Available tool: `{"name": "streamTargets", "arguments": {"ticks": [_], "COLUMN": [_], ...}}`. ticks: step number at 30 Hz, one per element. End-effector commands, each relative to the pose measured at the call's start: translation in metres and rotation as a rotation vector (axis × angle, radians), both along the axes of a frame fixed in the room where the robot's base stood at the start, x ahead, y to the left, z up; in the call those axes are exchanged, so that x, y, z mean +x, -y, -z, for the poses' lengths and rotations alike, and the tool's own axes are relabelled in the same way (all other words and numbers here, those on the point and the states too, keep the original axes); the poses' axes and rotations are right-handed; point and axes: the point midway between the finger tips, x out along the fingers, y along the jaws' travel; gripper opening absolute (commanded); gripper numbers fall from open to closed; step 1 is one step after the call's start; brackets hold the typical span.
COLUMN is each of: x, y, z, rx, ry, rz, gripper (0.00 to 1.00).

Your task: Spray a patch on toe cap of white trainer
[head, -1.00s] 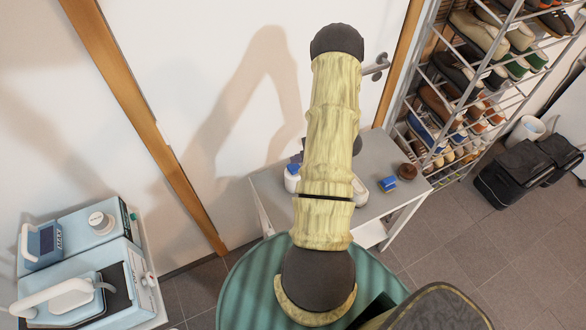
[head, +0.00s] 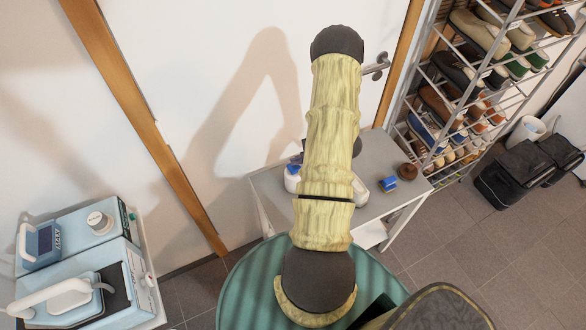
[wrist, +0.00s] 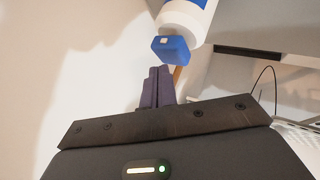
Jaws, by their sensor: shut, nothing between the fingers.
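In the wrist view my gripper (wrist: 157,72) has its dark purple fingers together and empty. A white bottle (wrist: 190,12) with a blue cap (wrist: 172,49) is just beyond the fingertips, to the upper right. I cannot tell whether they touch. In the head view a white bottle (head: 292,180) stands on the grey table (head: 380,156), partly hidden by my arm. My gripper is hidden behind the arm there. A white object (head: 360,190) shows at the arm's right edge, mostly hidden; I cannot tell whether it is the white trainer.
A blue item (head: 388,184) and a brown round item (head: 407,171) lie on the table's right part. A shoe rack (head: 470,90) stands at right, near black bags (head: 520,170). A light-blue machine (head: 80,270) is at lower left. A green round surface (head: 240,290) lies below my arm.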

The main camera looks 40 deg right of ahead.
Motion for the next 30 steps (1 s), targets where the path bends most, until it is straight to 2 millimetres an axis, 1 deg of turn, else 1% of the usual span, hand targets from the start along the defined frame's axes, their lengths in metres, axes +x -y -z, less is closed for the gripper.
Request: {"name": "streamTargets", "arguments": {"ticks": [30], "x": [0.0], "y": [-0.0001], "z": [0.0098], "rx": [0.0], "ry": [0.0], "rz": [0.0], "gripper": [0.0]}}
